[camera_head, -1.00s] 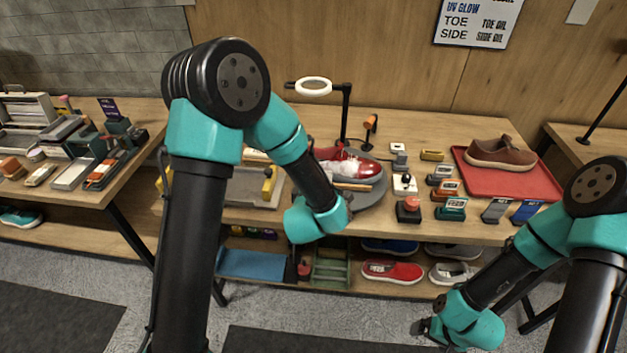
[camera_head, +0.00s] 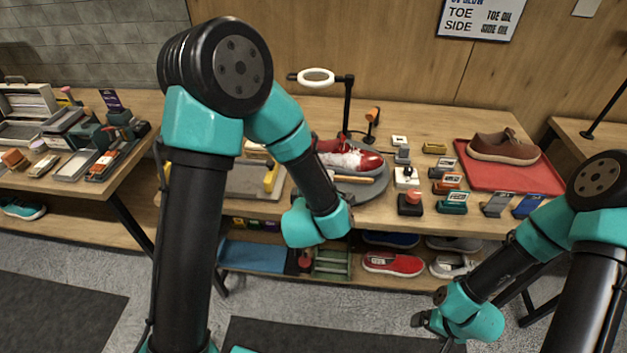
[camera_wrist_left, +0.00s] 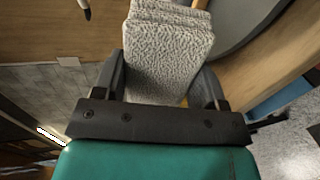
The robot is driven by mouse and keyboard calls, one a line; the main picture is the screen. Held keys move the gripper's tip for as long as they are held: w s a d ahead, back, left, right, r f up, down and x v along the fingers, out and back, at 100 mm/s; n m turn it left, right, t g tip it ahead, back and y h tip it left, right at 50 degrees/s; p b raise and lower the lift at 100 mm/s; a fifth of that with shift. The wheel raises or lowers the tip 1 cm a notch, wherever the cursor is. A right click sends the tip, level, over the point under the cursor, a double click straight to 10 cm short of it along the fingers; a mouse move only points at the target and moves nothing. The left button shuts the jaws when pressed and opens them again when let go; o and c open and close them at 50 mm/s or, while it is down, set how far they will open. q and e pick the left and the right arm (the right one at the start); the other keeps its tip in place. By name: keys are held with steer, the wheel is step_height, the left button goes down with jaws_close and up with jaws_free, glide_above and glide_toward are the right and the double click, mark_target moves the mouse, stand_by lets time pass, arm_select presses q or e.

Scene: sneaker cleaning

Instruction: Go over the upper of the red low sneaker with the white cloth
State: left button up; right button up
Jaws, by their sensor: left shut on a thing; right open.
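The red low sneaker (camera_head: 372,160) sits on a round grey turntable (camera_head: 372,191) at the middle of the table. White patches show on its upper; its left end is partly hidden by my left arm. My left gripper (camera_wrist_left: 162,62) is shut on the white cloth (camera_wrist_left: 165,50), a folded, textured, greyish pad in the left wrist view. In the head view my left wrist is in front of the turntable and hides its gripper and the cloth; contact with the sneaker cannot be seen. My right gripper (camera_head: 420,321) is open and empty, low at the right, away from the table top.
A ring lamp (camera_head: 316,77) on a black stand rises behind the turntable. Several small stamps and blocks, including a red-topped one (camera_head: 411,199), stand right of it. A brown shoe (camera_head: 502,147) lies on a red tray (camera_head: 540,183).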

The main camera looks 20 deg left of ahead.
arm_select(q)
steer(key=shift+s, duration=0.1)
stand_by(0.4)
steer(key=shift+m+h, duration=0.3)
steer(key=shift+h, duration=0.2)
steer(key=w, duration=0.1)
steer(key=w+a, duration=0.1)
steer(key=w, duration=0.1)
steer(key=shift+w+a+f, duration=0.3)
steer(key=shift+a+f, duration=0.05)
steer(key=shift+w, duration=0.1)
steer(key=shift+x, duration=2.85)
steer(key=shift+w+f, duration=0.2)
steer(key=shift+w, duration=0.3)
steer(key=shift+w+d, duration=0.15)
steer(key=shift+d, duration=1.8)
